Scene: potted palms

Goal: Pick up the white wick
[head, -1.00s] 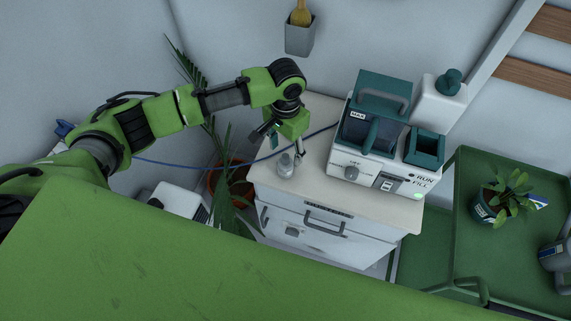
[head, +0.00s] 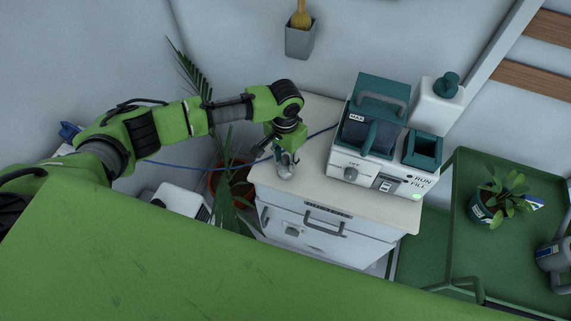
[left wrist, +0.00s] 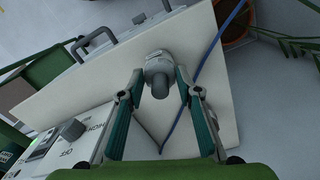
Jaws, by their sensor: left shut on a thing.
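The white wick (head: 285,170), a small pale grey-white cylinder-like piece, stands at the left part of the white cabinet top (head: 318,190). It also shows in the left wrist view (left wrist: 159,66), between the two fingers. My left gripper (head: 288,158) is lowered over it from above. In the left wrist view, the teal fingertips of the left gripper (left wrist: 160,79) are closed against the wick's sides. The gripper partly hides the wick in the head view. My right gripper is not in view.
A white and teal machine (head: 378,140) stands right of the gripper on the same cabinet. A blue cable (head: 210,167) runs behind the gripper. A potted palm (head: 232,190) stands left of the cabinet. A green cart (head: 480,257) with a potted plant (head: 497,200) is at the right.

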